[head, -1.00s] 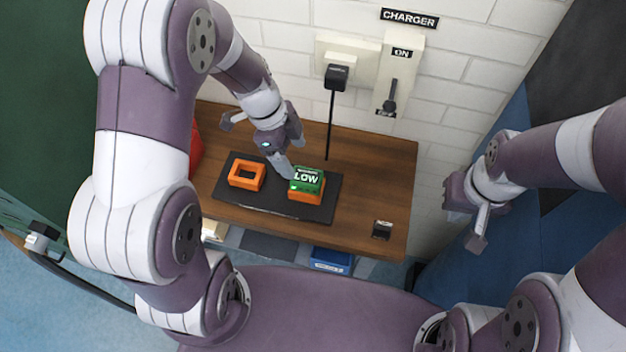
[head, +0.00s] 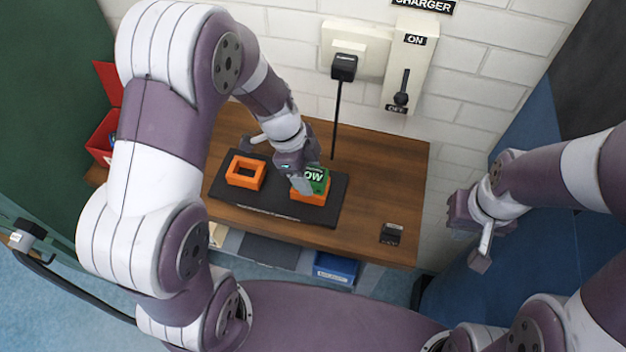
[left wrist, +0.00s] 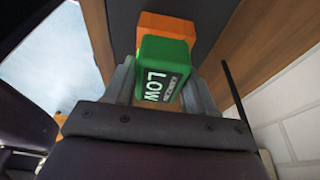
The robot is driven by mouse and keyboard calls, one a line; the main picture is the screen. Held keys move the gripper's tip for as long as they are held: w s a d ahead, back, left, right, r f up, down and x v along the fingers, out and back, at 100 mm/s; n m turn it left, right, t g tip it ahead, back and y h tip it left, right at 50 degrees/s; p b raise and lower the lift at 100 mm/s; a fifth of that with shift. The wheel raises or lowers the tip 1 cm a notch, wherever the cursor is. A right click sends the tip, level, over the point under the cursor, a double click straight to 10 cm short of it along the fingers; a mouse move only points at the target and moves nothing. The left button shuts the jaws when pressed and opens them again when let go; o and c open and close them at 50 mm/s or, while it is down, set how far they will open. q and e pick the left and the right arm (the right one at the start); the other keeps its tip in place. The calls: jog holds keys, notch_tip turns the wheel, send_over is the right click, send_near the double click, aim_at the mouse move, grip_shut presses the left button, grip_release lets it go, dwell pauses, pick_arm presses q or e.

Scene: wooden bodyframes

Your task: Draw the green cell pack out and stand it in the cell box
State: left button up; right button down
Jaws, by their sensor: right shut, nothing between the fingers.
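The green cell pack (head: 319,177), marked LOW, stands in the right orange holder (head: 310,196) on a black base (head: 270,211). It also shows in the left wrist view (left wrist: 166,62), upper end toward the camera. My left gripper (head: 307,180) is at the pack, one finger on each side of it. Whether the fingers press on it I cannot tell. My right gripper (head: 476,238) is shut and empty, off the table to the right. No box is readably marked as the cell box; an open red box (head: 101,137) stands at the left, partly hidden by my left arm.
An empty orange holder (head: 245,172) is left of the pack. A charger plug with a black cable (head: 337,118) and a switch (head: 402,90) are on the wall behind. A small dark item (head: 391,233) lies on the table (head: 380,190). A blue bin (head: 335,268) is below.

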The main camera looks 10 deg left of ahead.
aim_at(314, 174)
pick_arm(q)
jog(key=c, duration=0.4)
jog(key=shift+r, duration=0.7)
jog(key=shift+r+p, duration=1.15)
jog(key=shift+r, duration=0.6)
